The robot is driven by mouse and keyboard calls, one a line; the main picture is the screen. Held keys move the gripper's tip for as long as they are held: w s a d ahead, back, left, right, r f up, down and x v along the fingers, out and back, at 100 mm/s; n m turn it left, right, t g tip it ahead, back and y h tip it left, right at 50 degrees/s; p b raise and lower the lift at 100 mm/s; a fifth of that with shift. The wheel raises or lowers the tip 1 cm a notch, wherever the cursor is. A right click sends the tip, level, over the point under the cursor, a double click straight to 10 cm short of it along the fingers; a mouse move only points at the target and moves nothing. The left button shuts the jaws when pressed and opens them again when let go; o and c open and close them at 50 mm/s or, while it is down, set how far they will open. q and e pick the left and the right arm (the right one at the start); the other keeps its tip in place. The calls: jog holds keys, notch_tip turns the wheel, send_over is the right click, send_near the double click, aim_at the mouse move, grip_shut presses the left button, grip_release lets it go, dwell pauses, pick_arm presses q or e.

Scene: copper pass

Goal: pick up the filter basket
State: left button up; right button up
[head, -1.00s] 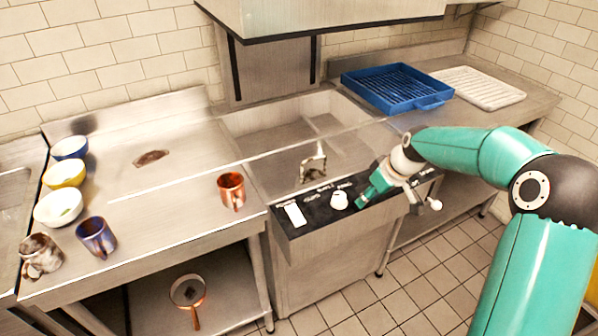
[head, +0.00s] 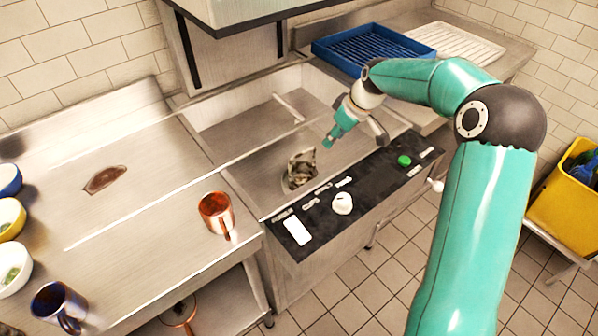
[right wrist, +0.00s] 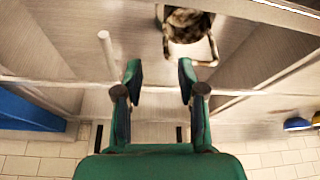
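The filter basket (head: 301,168), a dark, mottled piece with a pale frame, stands in the front part of the sink basin (head: 240,132). In the right wrist view the basket (right wrist: 188,36) is at the top, ahead of the fingertips and a little right of their middle. My right gripper (head: 331,139) is over the basin, just right of the basket and apart from it. In the right wrist view the right gripper (right wrist: 158,75) has its two fingers spread with nothing between them. My left gripper is in neither current view.
A black control panel (head: 372,180) with a white knob (head: 342,204) and a green button (head: 404,160) runs along the sink front. A copper mug (head: 215,214) stands left of the sink. A blue rack (head: 372,40) is behind my right arm.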

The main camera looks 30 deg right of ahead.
jog(key=p, duration=0.1)
send_near(302, 169)
jog(key=s+d+r, duration=0.1)
jog(key=s+d, duration=0.1)
jog(key=p+x, duration=0.2)
jog(key=x, duration=0.2)
jog(key=shift+w+a+f, duration=0.15)
jog(key=shift+w+f, duration=0.05)
jog(key=shift+f, duration=0.05)
jog(key=shift+w+f, duration=0.15)
jog(key=shift+f, duration=0.2)
jog(key=shift+c, duration=0.2)
grip_shut()
